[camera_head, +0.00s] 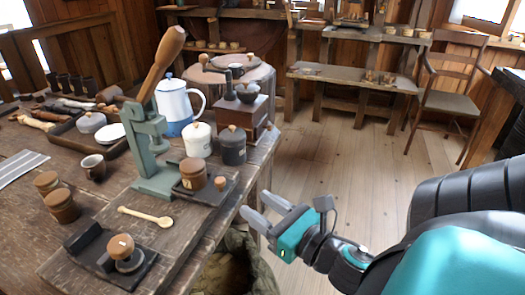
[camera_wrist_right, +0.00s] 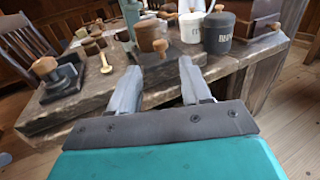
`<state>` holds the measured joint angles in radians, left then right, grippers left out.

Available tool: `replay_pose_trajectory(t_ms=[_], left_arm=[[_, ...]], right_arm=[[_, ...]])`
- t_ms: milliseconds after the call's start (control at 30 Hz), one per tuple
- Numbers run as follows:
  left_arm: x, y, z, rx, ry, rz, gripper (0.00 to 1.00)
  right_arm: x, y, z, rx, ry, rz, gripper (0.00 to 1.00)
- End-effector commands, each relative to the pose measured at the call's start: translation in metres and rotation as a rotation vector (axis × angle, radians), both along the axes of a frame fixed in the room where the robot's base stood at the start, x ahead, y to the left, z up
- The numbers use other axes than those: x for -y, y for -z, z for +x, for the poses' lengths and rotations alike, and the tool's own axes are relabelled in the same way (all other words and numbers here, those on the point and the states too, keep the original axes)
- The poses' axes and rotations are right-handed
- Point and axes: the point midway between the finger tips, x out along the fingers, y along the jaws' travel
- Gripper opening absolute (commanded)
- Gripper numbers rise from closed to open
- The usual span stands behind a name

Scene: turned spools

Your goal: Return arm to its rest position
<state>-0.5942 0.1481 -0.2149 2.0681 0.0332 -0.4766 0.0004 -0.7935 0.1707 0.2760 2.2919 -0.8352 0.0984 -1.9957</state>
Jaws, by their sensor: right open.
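My right gripper (camera_head: 262,212) is open and empty, with its two grey fingers apart just off the table's right edge. In the right wrist view the fingers (camera_wrist_right: 160,75) point toward the table edge with nothing between them. The teal and black right arm (camera_head: 440,250) comes in from the lower right. My left gripper is not in view. The wooden table (camera_head: 110,215) holds a green lever press (camera_head: 152,150) with a wooden handle. Beside it, a wooden spool (camera_head: 193,174) sits on a dark tray, with a small wooden piece (camera_head: 220,183) in front.
A wooden spoon (camera_head: 145,216) and a knobbed tamper (camera_head: 124,254) on a dark base lie near the front. White (camera_head: 199,140) and dark (camera_head: 232,146) canisters, a coffee grinder (camera_head: 240,112) and a blue-white jug (camera_head: 174,105) stand behind. Floor right of the table is open, with a chair (camera_head: 450,100) beyond.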

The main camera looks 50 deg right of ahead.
Motion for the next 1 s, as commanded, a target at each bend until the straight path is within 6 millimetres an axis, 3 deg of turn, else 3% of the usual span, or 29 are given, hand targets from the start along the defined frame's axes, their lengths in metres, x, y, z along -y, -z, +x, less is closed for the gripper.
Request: replay_pose_trajectory(t_ms=[367, 467, 567, 667, 1000], left_arm=[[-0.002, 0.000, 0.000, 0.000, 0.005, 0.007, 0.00], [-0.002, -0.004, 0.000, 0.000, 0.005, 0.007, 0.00], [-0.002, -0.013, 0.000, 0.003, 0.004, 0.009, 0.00], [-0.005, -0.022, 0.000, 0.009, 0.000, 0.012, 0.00], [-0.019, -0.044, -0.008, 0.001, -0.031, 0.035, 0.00]], right_arm=[[0.000, 0.000, 0.000, -0.001, 0.000, 0.005, 0.48], [-0.001, 0.001, 0.002, -0.009, 0.007, 0.083, 0.48], [-0.004, 0.005, 0.004, -0.035, 0.025, 0.304, 0.48], [-0.011, 0.015, 0.007, -0.077, 0.062, 0.650, 0.48], [-0.064, 0.068, 0.006, -0.240, 0.345, 1.943, 0.48]])
